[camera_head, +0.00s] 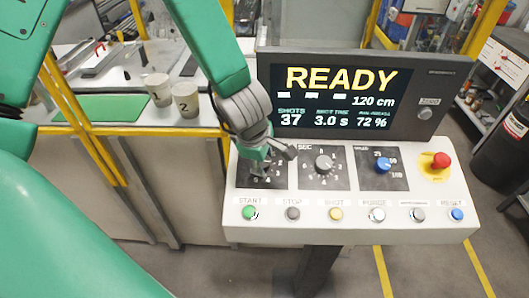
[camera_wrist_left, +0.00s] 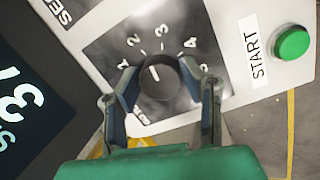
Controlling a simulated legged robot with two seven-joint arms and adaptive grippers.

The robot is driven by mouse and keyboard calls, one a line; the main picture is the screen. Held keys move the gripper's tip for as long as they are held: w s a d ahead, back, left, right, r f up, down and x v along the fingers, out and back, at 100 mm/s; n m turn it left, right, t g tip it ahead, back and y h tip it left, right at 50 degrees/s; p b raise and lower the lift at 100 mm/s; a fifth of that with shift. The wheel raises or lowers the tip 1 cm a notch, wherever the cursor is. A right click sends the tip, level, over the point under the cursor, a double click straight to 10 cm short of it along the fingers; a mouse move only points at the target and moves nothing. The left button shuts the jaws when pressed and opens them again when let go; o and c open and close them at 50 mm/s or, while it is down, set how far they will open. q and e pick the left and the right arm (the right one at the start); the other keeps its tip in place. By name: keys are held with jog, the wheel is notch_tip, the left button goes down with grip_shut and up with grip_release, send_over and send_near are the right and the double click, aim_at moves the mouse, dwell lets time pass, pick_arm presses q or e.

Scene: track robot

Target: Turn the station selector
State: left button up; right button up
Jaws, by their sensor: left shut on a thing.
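In the left wrist view the pointer lies between the fingers and points toward the 1 and 2 side. My left gripper (camera_wrist_left: 160,90) has a finger on each side of the knob and is shut on it. My right gripper is in neither view.
The white console (camera_head: 330,230) also carries a grey dial (camera_head: 323,163), a blue dial (camera_head: 383,165), a red button (camera_head: 441,160) and a front row of buttons, with green START (camera_head: 249,212) leftmost. A READY screen (camera_head: 340,95) stands behind. Paper cups (camera_head: 185,100) stand back left.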

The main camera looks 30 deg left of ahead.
aim_at(256, 176)
pick_arm(q)
jog(key=shift+m+g, duration=0.3)
jog(key=shift+m, duration=2)
jog(key=shift+w+r, duration=0.1)
jog(key=o, duration=1.1)
jog(key=shift+o, duration=0.2)
jog(key=v, duration=1.1)
jog(key=shift+r, duration=0.4)
jog(key=shift+a, duration=0.25)
